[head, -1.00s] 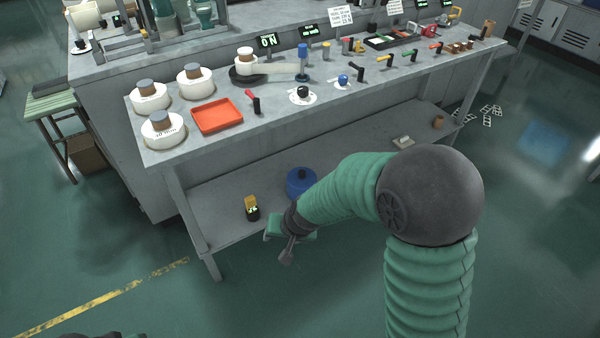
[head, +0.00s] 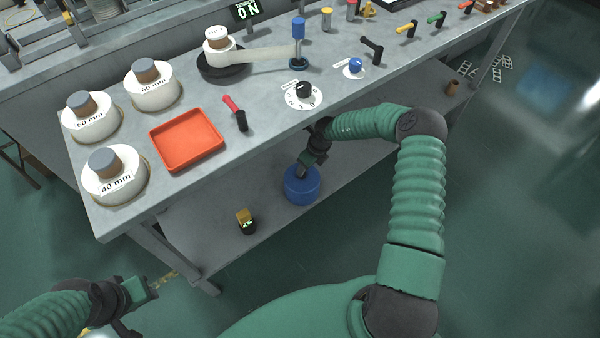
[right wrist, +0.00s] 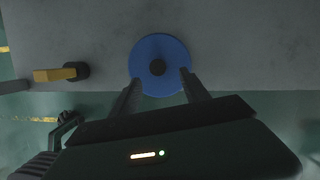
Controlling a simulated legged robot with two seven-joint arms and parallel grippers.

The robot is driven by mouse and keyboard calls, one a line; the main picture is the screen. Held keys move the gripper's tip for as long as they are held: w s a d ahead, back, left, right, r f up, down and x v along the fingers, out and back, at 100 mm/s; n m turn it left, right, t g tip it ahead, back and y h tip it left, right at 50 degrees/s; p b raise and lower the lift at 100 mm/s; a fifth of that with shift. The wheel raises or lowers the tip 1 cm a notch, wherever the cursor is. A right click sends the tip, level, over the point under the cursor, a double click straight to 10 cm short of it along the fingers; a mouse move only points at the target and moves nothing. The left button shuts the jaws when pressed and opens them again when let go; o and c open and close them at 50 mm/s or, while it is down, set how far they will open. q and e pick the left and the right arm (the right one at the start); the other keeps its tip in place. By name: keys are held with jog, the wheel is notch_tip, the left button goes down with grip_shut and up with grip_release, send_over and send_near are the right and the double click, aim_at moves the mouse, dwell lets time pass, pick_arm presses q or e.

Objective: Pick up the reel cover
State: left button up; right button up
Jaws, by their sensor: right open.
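The blue round cover with a black knob, which I take for the reel cover (head: 302,187), sits on the lower shelf of the bench. My right gripper (head: 303,172) is right above it and hides its knob in the head view. In the right wrist view the cover (right wrist: 160,52) is seen from above with its black knob in the middle. My right gripper (right wrist: 158,84) is open, with its fingertips over the cover's near edge and the knob beyond them. My left gripper (head: 148,300) is low at the left, away from the bench; its jaws are unclear.
A small black and yellow object (head: 246,222) stands on the lower shelf (head: 216,240), left of the cover. The bench top (head: 265,128) overhangs this shelf and holds white reels, a red tray (head: 187,141) and levers.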

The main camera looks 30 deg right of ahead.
aim_at(302, 181)
jog(key=shift+w+a+f, duration=0.1)
jog(key=shift+f, duration=0.4)
jog(key=shift+a+f+b, duration=0.1)
jog(key=shift+f+b, duration=0.1)
jog(key=shift+b, duration=0.15)
jog(key=b+x, duration=0.2)
jog(key=x, duration=0.3)
jog(key=shift+w+f, duration=0.15)
jog(key=shift+f, duration=0.25)
jog(key=shift+c, duration=0.3)
jog(key=shift+r, duration=0.1)
grip_shut()
